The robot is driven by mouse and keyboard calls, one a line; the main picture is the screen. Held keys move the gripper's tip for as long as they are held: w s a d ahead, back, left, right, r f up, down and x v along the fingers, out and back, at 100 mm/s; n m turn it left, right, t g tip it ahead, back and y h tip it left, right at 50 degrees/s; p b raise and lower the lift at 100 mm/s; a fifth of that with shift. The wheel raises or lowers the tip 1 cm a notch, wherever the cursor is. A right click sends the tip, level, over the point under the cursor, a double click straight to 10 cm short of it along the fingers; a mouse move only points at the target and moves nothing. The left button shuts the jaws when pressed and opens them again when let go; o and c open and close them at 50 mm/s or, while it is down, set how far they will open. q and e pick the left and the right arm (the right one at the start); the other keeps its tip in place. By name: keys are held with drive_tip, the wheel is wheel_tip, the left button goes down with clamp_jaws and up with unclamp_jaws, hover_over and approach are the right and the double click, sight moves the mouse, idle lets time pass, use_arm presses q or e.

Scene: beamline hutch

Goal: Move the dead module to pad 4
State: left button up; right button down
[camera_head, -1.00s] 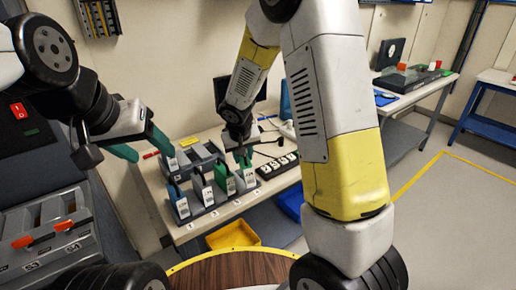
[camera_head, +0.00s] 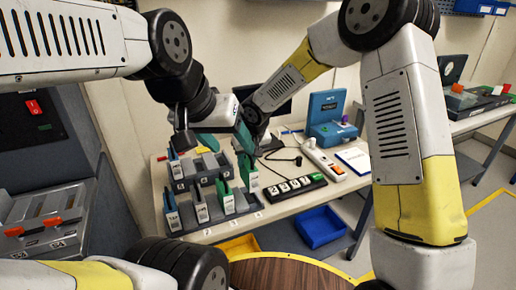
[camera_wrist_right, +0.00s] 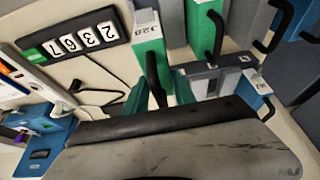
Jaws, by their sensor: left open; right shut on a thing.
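My right gripper (camera_head: 249,152) is shut on a green module (camera_head: 249,174) with a white label. It holds the module upright at the right end of the front rack, apparently above it; the gap is hard to judge. The front rack (camera_head: 243,205) has numbered pads, and pad 4 seems to be the rightmost. A blue module (camera_head: 171,216), a dark module (camera_head: 201,208) and another green module (camera_head: 227,201) stand in it. Nothing readable marks which module is dead.
The back rack (camera_head: 200,180) holds a blue module (camera_head: 175,168) and grey blocks. A number strip (camera_head: 297,186), a power strip (camera_head: 325,164) and a blue case (camera_head: 331,118) stand to the right. Blue (camera_head: 319,227) and yellow (camera_head: 238,246) bins lie below the table.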

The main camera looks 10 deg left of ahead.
sight(251, 158)
drive_tip(key=shift+a+f, duration=0.1)
drive_tip(key=shift+f, duration=2.65)
drive_tip(key=shift+f, duration=0.5)
drive_tip(key=c, duration=0.9)
unclamp_jaws()
drive_tip(key=shift+c, duration=0.2)
drive_tip(key=v, duration=0.7)
drive_tip(key=shift+s+r, duration=0.2)
drive_tip(key=shift+r, duration=0.15)
